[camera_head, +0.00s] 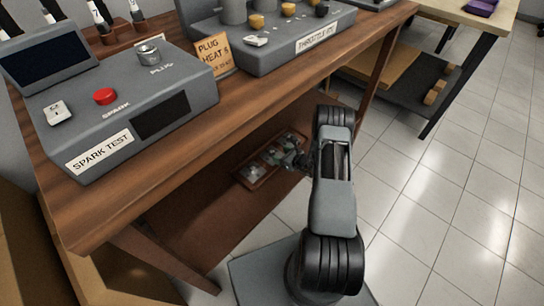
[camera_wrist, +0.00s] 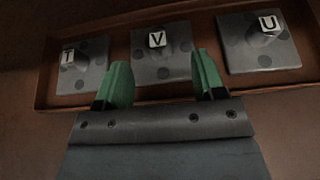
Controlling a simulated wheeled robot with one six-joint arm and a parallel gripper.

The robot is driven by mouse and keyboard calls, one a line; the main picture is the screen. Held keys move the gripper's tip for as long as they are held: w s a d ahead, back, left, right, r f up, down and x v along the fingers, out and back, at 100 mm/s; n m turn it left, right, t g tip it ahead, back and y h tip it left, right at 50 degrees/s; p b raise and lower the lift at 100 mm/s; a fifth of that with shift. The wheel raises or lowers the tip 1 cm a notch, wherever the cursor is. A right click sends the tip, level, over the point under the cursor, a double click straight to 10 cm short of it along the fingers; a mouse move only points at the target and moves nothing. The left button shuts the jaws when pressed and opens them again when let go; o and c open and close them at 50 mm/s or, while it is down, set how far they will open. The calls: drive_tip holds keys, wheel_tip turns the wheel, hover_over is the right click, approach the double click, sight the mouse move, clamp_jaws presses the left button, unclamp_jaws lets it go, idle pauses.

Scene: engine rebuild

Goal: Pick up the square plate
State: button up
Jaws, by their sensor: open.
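Three grey, roughly square plates with dark round spots lie in a row in a shallow brown tray (camera_wrist: 45,108). The left plate (camera_wrist: 92,77) bears a white T tag, the middle plate (camera_wrist: 145,68) a V tag, and the right plate (camera_wrist: 285,55) a U tag. My gripper (camera_wrist: 161,66) is open and empty; its green fingers flank the lower part of the middle plate in the wrist view. I cannot tell its height above the plate. In the head view the tray (camera_head: 243,181) sits on the bench's lower shelf, and my gripper (camera_head: 296,160) partly hides its right end.
The wooden bench top (camera_head: 240,105) overhangs the shelf (camera_head: 195,228). On it stand a spark test box (camera_head: 130,105) and another grey box (camera_head: 290,45). A bench leg (camera_head: 378,75) rises beyond my arm. Open tiled floor (camera_head: 440,215) lies to the right.

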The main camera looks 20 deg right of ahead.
sight(273, 153)
drive_tip(key=b+x, duration=0.1)
drive_tip(key=x, duration=0.2)
drive_tip(key=shift+w+a+f, duration=0.15)
drive_tip(key=shift+a+f, duration=0.05)
drive_tip(key=shift+f, duration=0.1)
drive_tip(key=shift+w+a+f, duration=0.1)
drive_tip(key=shift+w+a, duration=0.1)
drive_tip(key=shift+w, duration=0.3)
drive_tip(key=c, duration=1.1)
